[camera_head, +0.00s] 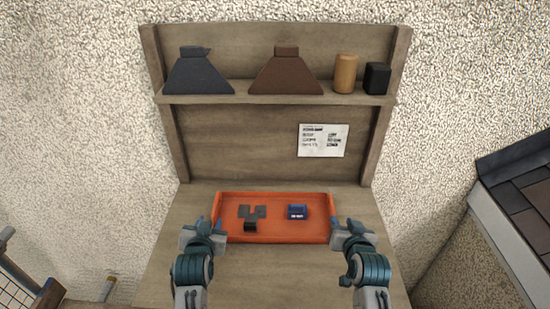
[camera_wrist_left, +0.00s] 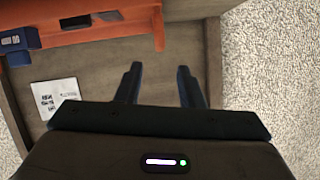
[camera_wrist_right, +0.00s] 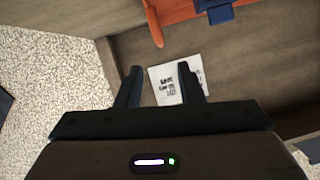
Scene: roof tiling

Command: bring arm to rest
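My left gripper (camera_head: 218,228) is at the left edge of the orange tray (camera_head: 262,238) in the head view. In the left wrist view its two fingers (camera_wrist_left: 160,80) stand apart with nothing between them. My right gripper (camera_head: 336,228) is at the tray's right edge. In the right wrist view its fingers (camera_wrist_right: 158,80) are also apart, with only the paper sheet (camera_wrist_right: 180,80) seen behind them. Both arms are raised in front of the workbench, roughly mirrored. I cannot tell whether either gripper touches the tray.
The tray holds a dark metal bracket (camera_head: 251,216) and a blue box (camera_head: 297,212). The shelf (camera_head: 240,99) above carries a grey tile piece (camera_head: 198,75), a brown one (camera_head: 286,75), a tan cylinder (camera_head: 345,73) and a black block (camera_head: 377,78). A tiled roof edge (camera_head: 520,190) is at right.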

